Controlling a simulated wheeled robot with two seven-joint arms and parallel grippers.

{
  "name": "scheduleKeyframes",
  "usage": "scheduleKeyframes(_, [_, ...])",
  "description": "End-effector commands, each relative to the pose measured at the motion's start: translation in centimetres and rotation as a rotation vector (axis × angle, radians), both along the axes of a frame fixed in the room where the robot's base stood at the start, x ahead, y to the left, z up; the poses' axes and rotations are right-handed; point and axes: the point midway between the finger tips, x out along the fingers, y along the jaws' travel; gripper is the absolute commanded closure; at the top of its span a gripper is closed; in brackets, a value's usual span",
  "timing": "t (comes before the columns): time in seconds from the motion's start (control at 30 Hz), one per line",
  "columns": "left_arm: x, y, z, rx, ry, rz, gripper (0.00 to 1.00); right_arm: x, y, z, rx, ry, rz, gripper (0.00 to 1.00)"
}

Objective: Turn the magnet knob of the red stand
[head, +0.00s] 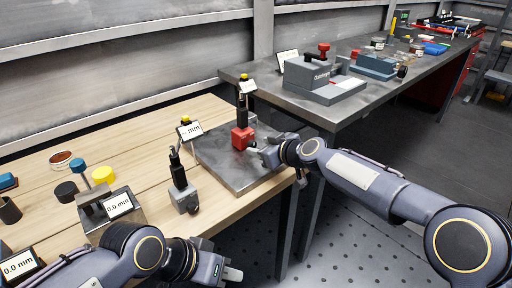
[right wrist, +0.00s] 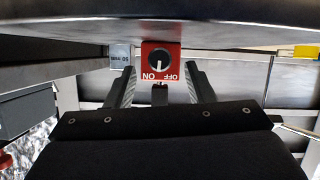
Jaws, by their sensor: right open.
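The red stand (head: 242,138) stands upright on a grey metal plate, with a dark post and a yellow-topped indicator above it. In the right wrist view, which is upside down, its red face (right wrist: 175,54) carries a round dark magnet knob (right wrist: 159,61) with ON and OFF labels and a pale pointer mark. My right gripper (head: 260,151) is beside the red base. In its wrist view my right gripper (right wrist: 160,88) is open, one finger to each side of the knob and apart from it. My left gripper (head: 232,274) is low in the head view, away from the stand; its jaw opening is unclear.
The metal plate (head: 215,165) lies on the wooden bench. A grey-based stand (head: 184,197) is left of it, and a small display (head: 190,130) stands behind. Caps and a gauge block stand (head: 95,205) are further left. A grey metal table (head: 300,108) with instruments adjoins at the right.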

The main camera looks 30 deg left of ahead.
Motion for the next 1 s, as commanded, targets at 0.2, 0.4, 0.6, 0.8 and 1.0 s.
scheduleKeyframes(0.2, [0.0, 0.0, 0.4, 0.0, 0.0, 0.0, 0.64, 1.0, 2.3, -1.0, 0.0, 0.0, 0.0, 0.51])
scheduleKeyframes(0.4, [0.0, 0.0, 0.5, 0.0, 0.0, 0.0, 0.64, 1.3, 2.8, -1.3, 0.0, 0.0, 0.0, 0.51])
scheduleKeyframes(0.6, [0.0, 0.0, 0.4, 0.0, 0.0, 0.0, 0.64, 1.3, 2.8, -1.3, 0.0, 0.001, 0.0, 0.57])
scheduleKeyframes(0.8, [0.0, 0.0, 0.4, 0.0, 0.0, 0.0, 0.64, 1.3, 2.8, -1.3, -0.001, 0.001, 0.0, 0.83])
scheduleKeyframes(1.0, [0.0, 0.0, 0.5, 0.0, 0.0, 0.0, 0.64, 1.3, 2.7, -1.3, 0.007, 0.018, 0.0, 0.96])
